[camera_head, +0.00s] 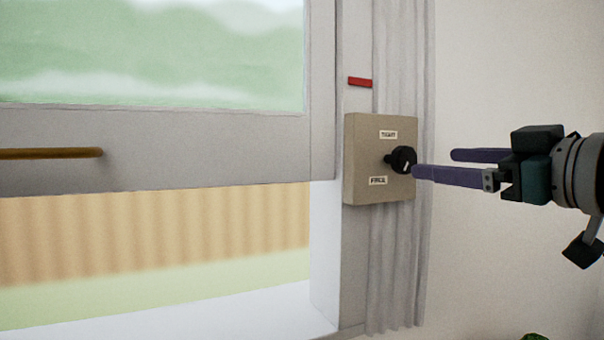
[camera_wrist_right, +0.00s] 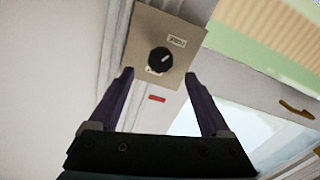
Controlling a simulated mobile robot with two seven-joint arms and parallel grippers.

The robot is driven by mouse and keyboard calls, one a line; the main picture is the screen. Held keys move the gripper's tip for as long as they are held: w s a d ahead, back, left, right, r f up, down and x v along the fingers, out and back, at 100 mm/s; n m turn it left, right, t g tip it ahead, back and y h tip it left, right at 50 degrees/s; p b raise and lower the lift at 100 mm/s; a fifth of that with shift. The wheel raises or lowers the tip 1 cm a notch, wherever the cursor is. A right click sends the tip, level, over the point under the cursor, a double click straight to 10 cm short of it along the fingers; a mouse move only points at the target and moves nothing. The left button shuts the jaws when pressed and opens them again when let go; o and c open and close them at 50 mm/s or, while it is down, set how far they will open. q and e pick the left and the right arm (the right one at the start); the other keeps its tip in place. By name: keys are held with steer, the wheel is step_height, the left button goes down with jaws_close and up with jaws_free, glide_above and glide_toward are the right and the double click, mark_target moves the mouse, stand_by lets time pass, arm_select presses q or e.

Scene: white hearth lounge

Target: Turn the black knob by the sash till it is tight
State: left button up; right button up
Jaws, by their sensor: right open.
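The black knob (camera_head: 403,160) sticks out from a beige box (camera_head: 358,132) on the window frame, to the right of the sash (camera_head: 200,150). The box has a "TIGHT" label above the knob and a "FREE" label below it. A white mark shows on the knob's face. In the right wrist view the knob (camera_wrist_right: 160,60) lies ahead, beyond the gap between the two fingers. My right gripper (camera_head: 432,163) is open with purple fingers, just right of the knob in the head view. It does not hold the knob. My left gripper is not in view.
A red strip (camera_head: 360,82) is on the frame above the box. A brown handle bar (camera_head: 50,154) is on the sash at left. A grey curtain (camera_head: 405,60) hangs behind the box. The sash is raised, with an opening below it. Plain wall lies at right.

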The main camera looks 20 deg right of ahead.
mark_target(409, 161)
steer(key=w, duration=0.8)
steer(key=shift+w+a, duration=0.2)
steer(key=shift+a, duration=0.15)
steer(key=shift+c, duration=0.4)
jaws_close()
